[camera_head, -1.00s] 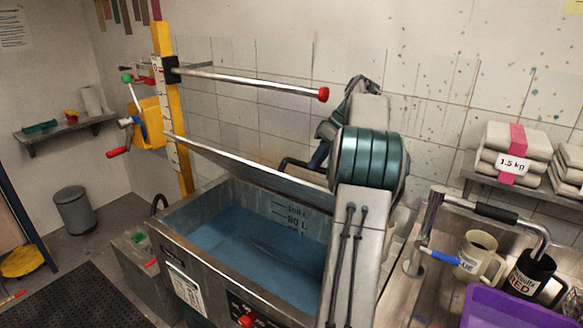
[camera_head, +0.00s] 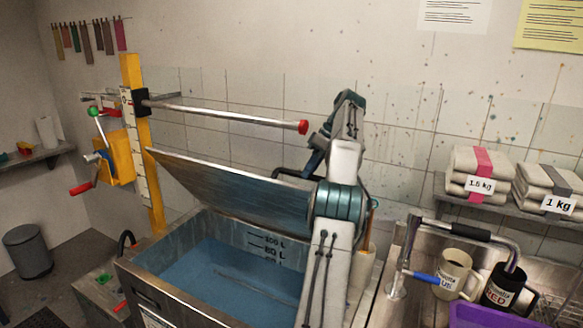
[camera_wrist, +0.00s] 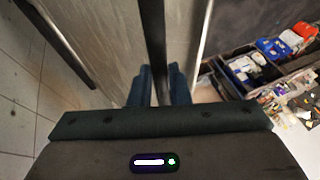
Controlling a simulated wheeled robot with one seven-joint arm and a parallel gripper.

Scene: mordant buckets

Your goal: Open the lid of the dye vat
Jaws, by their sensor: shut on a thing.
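The dye vat (camera_head: 150,283) is a steel tub with blue liquid and litre marks on its inner wall. Its steel lid (camera_head: 235,188) is tilted up at the back, with its underside facing the vat opening. A dark bar handle (camera_head: 290,174) shows behind the lid's upper right edge. In the wrist view my gripper (camera_wrist: 160,85) is shut on the dark bar handle (camera_wrist: 154,35), which runs between the two fingers beside a grey surface. In the head view my arm hides the lid's right end and most of the gripper (camera_head: 316,155).
A yellow post (camera_head: 140,150) carries a red-tipped rod (camera_head: 230,114) above the lid. At right, a steel counter holds a faucet (camera_head: 455,232), two mugs and a purple bin (camera_head: 490,315). Packed bundles (camera_head: 475,170) sit on a shelf. A grey trash can (camera_head: 30,250) stands at left.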

